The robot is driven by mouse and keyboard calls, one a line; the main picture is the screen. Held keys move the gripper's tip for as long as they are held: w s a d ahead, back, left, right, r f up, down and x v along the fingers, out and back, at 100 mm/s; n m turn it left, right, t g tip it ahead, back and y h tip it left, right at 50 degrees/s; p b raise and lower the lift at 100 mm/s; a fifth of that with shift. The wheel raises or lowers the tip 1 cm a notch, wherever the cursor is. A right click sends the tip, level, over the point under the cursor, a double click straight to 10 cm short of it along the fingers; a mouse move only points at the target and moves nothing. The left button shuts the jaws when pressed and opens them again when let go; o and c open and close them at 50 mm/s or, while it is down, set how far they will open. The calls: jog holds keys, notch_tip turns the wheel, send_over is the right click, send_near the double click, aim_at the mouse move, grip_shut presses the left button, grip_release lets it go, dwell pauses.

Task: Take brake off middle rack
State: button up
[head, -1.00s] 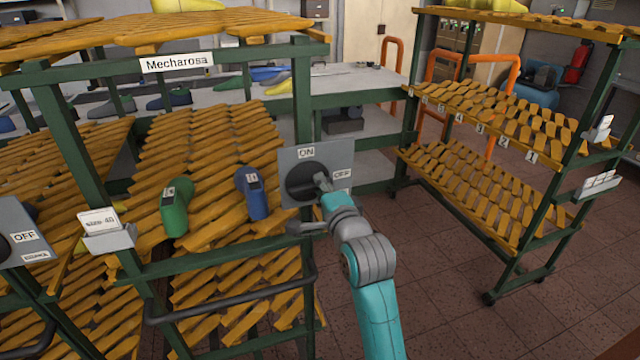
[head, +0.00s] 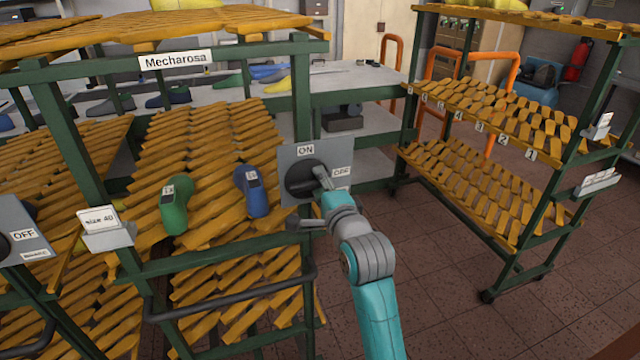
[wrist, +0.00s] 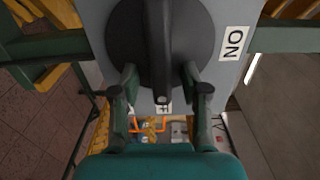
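The middle rack, labelled Mecharosa (head: 176,60), carries a grey brake plate (head: 343,153) with a black round knob (head: 298,179). An ON label (head: 305,150) is at the top of the plate and an OFF label (head: 341,171) at the right. In the wrist view, the knob's bar handle (wrist: 161,45) points down, its end over the partly hidden OFF label (wrist: 163,106). The ON label (wrist: 234,43) is to the right there. My gripper (wrist: 160,88) is at the handle's end, its fingers on either side with gaps visible. In the head view, my gripper (head: 322,178) partly covers the knob.
A green last (head: 175,208) and a blue last (head: 252,195) lie on the middle rack's shelf. A dark push bar (head: 230,298) crosses its front. A left rack has its own brake plate (head: 18,215). Another rack (head: 490,180) stands right, with open floor (head: 450,290) before it.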

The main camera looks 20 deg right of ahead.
jog(key=s, duration=1.2)
jog(key=shift+f, duration=0.1)
jog(key=s+a+f+n+g, duration=0.15)
jog(key=s+f+n, duration=0.75)
jog(key=s+f, duration=0.95)
jog(key=s+f+n+g, duration=0.1)
jog(key=s+f+n, duration=0.3)
jog(key=s, duration=2)
jog(key=n, duration=0.5)
jog(key=shift+a+g, duration=0.35)
